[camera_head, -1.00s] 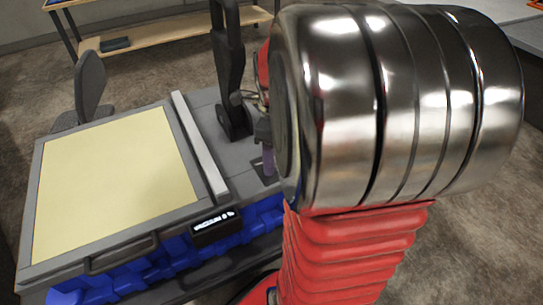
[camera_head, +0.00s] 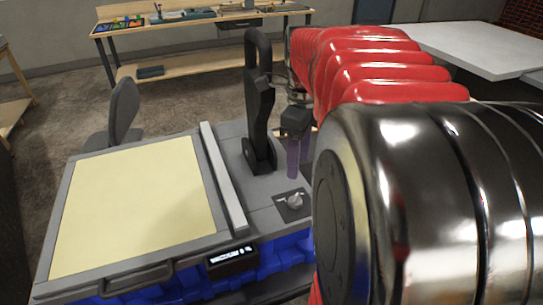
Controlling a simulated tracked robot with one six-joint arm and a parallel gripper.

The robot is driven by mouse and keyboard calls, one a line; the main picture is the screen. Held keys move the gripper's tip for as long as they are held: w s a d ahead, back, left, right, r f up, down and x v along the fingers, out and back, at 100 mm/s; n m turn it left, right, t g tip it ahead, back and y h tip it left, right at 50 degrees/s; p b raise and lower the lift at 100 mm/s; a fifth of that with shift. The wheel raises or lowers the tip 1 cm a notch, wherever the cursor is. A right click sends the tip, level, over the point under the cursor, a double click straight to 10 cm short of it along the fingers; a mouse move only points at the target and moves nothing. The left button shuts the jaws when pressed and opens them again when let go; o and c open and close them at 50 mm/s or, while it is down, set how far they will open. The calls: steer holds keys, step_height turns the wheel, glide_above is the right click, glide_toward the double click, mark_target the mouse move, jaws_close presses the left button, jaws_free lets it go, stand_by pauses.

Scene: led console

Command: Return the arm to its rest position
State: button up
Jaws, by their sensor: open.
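My arm fills the right side of the view, with a large shiny metal joint in front and red ribbed sleeving above it. My gripper (camera_head: 299,158) shows beyond the arm as a dark wrist with purple, see-through fingers. It is open, with nothing seen between the fingers. It hangs over the right part of the console (camera_head: 262,213), just right of the black upright lever (camera_head: 259,110) and behind the small knob (camera_head: 294,201). A gap between gripper and lever is hard to judge. My arm hides the console's right end.
The console has a cream panel (camera_head: 135,205), a pale bar (camera_head: 223,178), a front handle (camera_head: 122,283) and a small lit display (camera_head: 232,256). A chair (camera_head: 123,112) stands behind it. A workbench (camera_head: 205,24) is at the back, a white table (camera_head: 480,48) at back right.

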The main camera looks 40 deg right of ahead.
steer(key=shift+r, duration=0.65)
steer(key=s+a+f+n+t, duration=0.2)
steer(key=a+n, duration=0.9)
steer(key=n, duration=0.4)
steer(key=s+a+f+n+t, duration=0.2)
steer(key=a+n+t, duration=0.1)
steer(key=a+n, duration=0.9)
steer(key=n, duration=0.3)
steer(key=shift+a+f+t, duration=0.25)
steer(key=shift+f+t, duration=0.05)
